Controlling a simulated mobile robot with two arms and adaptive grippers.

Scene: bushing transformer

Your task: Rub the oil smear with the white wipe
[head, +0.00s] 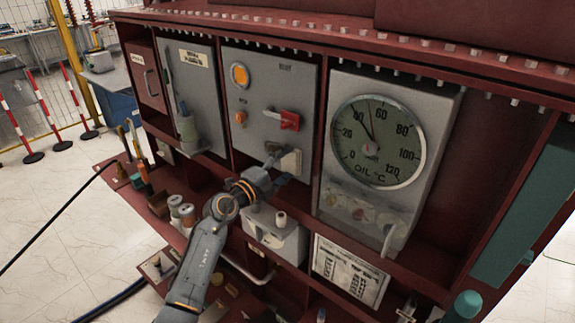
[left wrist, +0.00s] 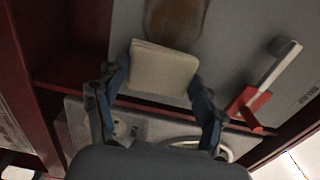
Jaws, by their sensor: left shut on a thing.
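My left gripper (head: 277,170) is in front of the grey middle cabinet door (head: 262,82), below its red switch handle (head: 289,120). It is shut on the white wipe (left wrist: 163,70), a pale pad between its two fingers in the left wrist view. The wipe also shows at the fingertips in the head view (head: 291,160). The brown oil smear (left wrist: 176,18) is on the grey door in the left wrist view, and the wipe overlaps its near edge. I cannot tell whether the wipe presses on the door. The smear cannot be made out in the head view. My right gripper is not in view.
A large oil temperature dial (head: 373,142) is on the box to the right. A white box (head: 275,235) stands below my gripper. Cans (head: 181,210) and tools are on the lower left shelf. Red shelf dividers and edges frame the doors.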

